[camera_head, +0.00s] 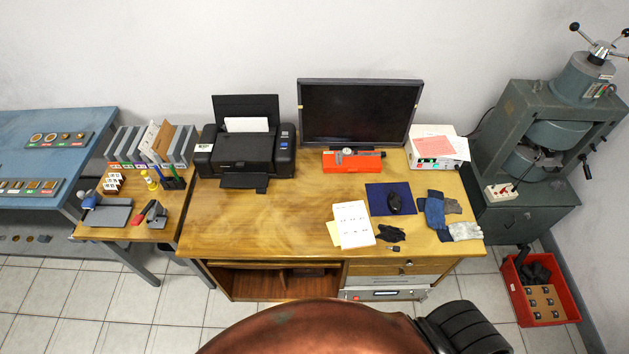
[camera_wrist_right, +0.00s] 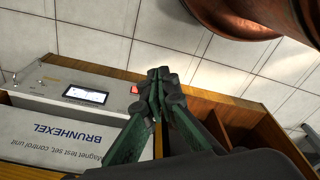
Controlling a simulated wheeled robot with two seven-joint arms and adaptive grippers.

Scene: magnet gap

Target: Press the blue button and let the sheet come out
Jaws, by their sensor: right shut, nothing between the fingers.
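The black printer (camera_head: 243,150) stands at the back left of the wooden desk, with a white sheet (camera_head: 246,124) upright in its rear feeder. Its front output tray (camera_head: 244,181) is out and looks empty. A small control panel (camera_head: 285,137) with bluish marks is on its right side; the blue button itself is too small to tell for sure. My right gripper (camera_wrist_right: 160,78) shows in the right wrist view, shut and empty, in front of the desk's lower compartments and far from the printer. My left gripper is in neither view.
A monitor (camera_head: 360,112) and a red device (camera_head: 352,161) stand right of the printer. Papers, mouse and gloves lie at the desk's right. The desk in front of the printer is clear.

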